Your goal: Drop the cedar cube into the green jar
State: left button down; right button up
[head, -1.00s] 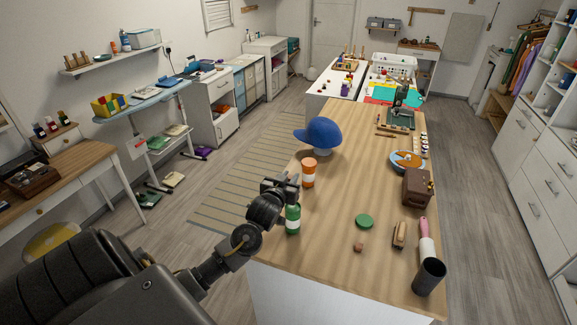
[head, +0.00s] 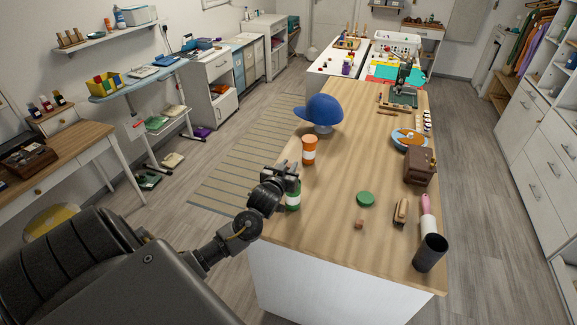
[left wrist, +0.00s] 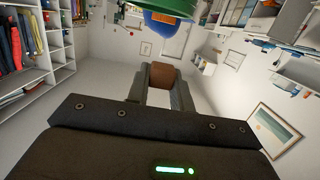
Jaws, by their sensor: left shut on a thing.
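The green jar (head: 293,199) stands upright at the near left edge of the wooden worktop, with a white label band. My left gripper (head: 291,172) is at its mouth and hides the jar's top in the head view. In the left wrist view, my left gripper (left wrist: 161,92) is shut on a reddish-brown block, the cedar cube (left wrist: 164,78). A green rim (left wrist: 165,6) shows at the top edge there, beyond the fingertips. The head view does not show the held cube. I cannot tell whether it is inside the jar's mouth. My right gripper is not in view.
An orange jar (head: 309,151) and a blue cap (head: 320,110) stand behind the green jar. A green disc (head: 365,199), a small brown block (head: 359,224), a brush (head: 401,212) and a black cup (head: 430,253) are to the right. The worktop's middle is clear.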

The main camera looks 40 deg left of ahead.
pick_arm(q)
jog(key=shift+r, duration=0.1)
jog(key=c, duration=1.3)
grip_release()
jog(key=shift+o, duration=0.8)
jog(key=shift+s, duration=0.1)
jog(key=b+v, duration=0.3)
jog(key=v, duration=0.7)
jog(key=shift+s+d, duration=0.2)
jog(key=shift+s, duration=0.1)
